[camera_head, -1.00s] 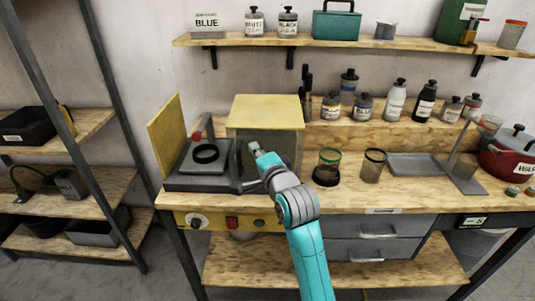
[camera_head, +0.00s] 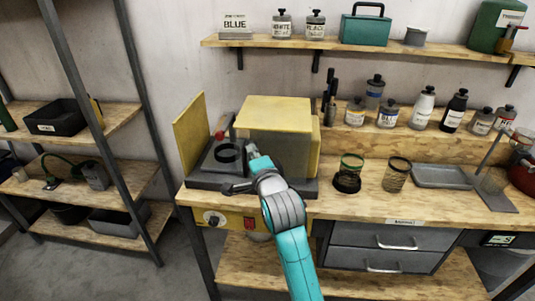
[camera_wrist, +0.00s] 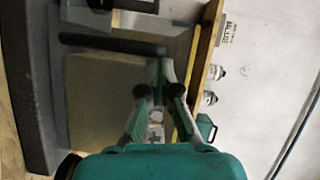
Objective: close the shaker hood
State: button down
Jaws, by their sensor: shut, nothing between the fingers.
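The shaker stands on the bench at left, with a dark grey base (camera_head: 207,182) and an upright yellow end panel (camera_head: 191,132). Its yellow-topped hood (camera_head: 275,112) has see-through sides and sits over the right part of the base. The black ring (camera_head: 228,153) on the left part is uncovered. A gap separates hood and left panel.
Jars (camera_head: 347,180) and a grey tray (camera_head: 440,177) stand right of the shaker. Bottles line the back ledge. A wall shelf (camera_head: 330,42) hangs above. A storage rack (camera_head: 100,110) stands left. Drawers (camera_head: 385,235) are under the bench.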

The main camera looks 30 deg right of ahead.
jog(key=w+a, duration=0.9)
jog(key=a, duration=0.4)
jog(key=shift+w+a, duration=0.15)
jog(key=shift+a, duration=0.35)
